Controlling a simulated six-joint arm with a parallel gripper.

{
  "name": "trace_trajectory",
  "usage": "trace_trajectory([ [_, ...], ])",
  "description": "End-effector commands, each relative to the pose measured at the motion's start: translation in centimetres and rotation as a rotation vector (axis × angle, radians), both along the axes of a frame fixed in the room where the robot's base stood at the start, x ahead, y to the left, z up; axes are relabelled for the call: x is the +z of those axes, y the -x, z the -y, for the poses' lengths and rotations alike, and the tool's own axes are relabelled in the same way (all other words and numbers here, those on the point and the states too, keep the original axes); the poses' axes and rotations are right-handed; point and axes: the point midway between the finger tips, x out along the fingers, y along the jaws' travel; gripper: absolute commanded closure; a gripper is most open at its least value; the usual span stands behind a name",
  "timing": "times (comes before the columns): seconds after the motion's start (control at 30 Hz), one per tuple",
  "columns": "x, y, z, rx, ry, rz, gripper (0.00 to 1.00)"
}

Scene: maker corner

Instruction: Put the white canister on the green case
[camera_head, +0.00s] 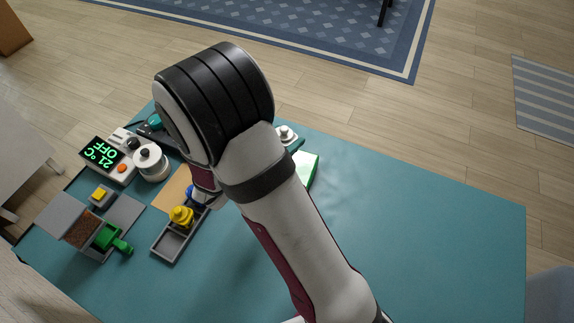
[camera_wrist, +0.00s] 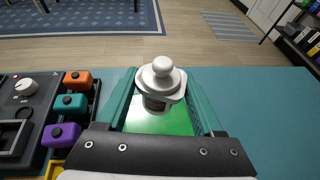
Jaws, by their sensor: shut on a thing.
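The white canister (camera_wrist: 161,84), with a round knob on its lid, is upright between the two teal fingers of my gripper (camera_wrist: 162,92) in the wrist view. My gripper is shut on it. The green case (camera_wrist: 150,122) shows its bright green top below and around the canister. I cannot tell whether the canister's base touches the case. In the head view, the canister's top (camera_head: 286,133) shows just right of my arm, and part of the green case (camera_head: 309,170) shows below it. My arm hides most of the gripper there.
The wrist view shows a rack with orange (camera_wrist: 77,78), teal (camera_wrist: 70,101) and purple (camera_wrist: 62,134) pieces left of the case. A control box (camera_head: 108,158), a white spool (camera_head: 151,163) and a grey tray (camera_head: 170,243) stand left of my arm. The table's right side (camera_head: 430,230) is clear.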

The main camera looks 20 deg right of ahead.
Motion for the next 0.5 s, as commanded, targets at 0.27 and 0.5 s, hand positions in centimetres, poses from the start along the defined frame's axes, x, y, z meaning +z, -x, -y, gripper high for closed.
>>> trace_trajectory([
  [0.27,-5.1,0.0,1.0,-0.026,0.002,-0.008,0.9],
  [0.5,-8.0,0.0,1.0,-0.026,-0.002,-0.001,0.9],
])
